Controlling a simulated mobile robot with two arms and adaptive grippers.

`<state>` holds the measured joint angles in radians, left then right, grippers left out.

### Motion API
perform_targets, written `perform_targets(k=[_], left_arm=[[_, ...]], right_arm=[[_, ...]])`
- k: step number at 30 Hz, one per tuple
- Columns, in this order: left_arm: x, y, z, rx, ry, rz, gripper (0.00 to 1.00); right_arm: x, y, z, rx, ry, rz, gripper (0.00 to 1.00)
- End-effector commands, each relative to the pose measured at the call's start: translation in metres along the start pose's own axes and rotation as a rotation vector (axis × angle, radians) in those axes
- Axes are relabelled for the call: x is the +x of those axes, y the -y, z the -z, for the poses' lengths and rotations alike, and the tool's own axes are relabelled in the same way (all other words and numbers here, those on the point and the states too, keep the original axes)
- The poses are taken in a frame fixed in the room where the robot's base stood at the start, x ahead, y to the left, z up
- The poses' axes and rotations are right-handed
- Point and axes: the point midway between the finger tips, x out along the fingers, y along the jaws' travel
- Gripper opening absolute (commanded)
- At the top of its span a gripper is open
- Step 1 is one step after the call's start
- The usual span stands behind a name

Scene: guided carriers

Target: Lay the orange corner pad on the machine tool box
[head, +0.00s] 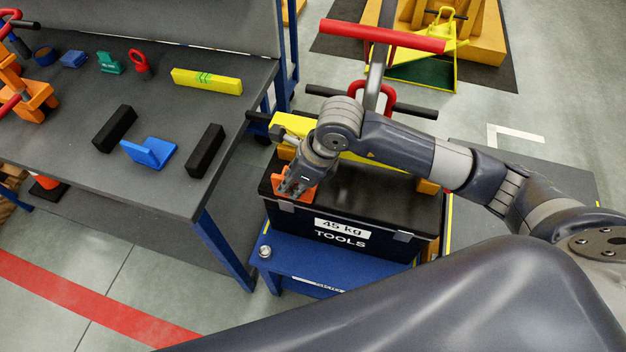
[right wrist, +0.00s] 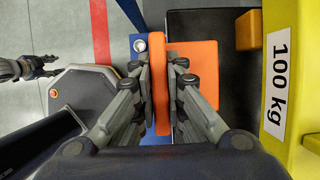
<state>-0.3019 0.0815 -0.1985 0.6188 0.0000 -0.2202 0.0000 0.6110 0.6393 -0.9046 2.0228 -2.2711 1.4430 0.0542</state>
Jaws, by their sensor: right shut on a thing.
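The orange corner pad (head: 307,193) is at the left end of the black tool box (head: 375,215), which is marked 45 kg TOOLS. My right gripper (head: 290,186) is shut on the pad from above. In the right wrist view the fingers (right wrist: 160,88) pinch one upright flange of the pad (right wrist: 205,60), and its other flange spreads over the dark lid. Whether the pad rests fully on the lid is hard to tell. My left gripper (right wrist: 45,68) shows at the far left of the right wrist view, empty, its fingers apart; the head view does not show it.
The box stands on a blue carrier (head: 300,250). A yellow 100 kg bar (right wrist: 285,80) lies behind it, near red handles (head: 385,95). The grey workbench (head: 170,190) at left holds a blue corner pad (head: 149,152), black blocks (head: 205,150) and a yellow piece (head: 207,81).

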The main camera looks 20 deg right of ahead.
Motion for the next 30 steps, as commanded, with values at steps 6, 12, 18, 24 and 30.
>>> perform_targets(k=[6,12,18,24,30], left_arm=[[-0.01,0.0,0.001,0.0,0.0,0.0,0.4],[-0.017,0.0,0.002,0.0,0.0,0.0,0.4],[-0.024,0.0,0.003,0.0,-0.001,-0.001,0.4],[-0.023,0.0,0.003,0.001,-0.002,-0.001,0.4],[-0.021,-0.001,0.004,0.001,-0.003,-0.002,0.4]], right_arm=[[-0.007,0.021,0.024,0.0,0.0,0.0,0.0],[-0.009,0.032,0.04,0.002,-0.002,-0.003,0.0],[0.019,0.03,0.049,0.0,0.0,-0.003,0.0],[0.023,0.031,0.049,-0.002,0.003,-0.001,0.0],[0.024,0.031,0.05,-0.002,0.001,-0.001,0.18]])
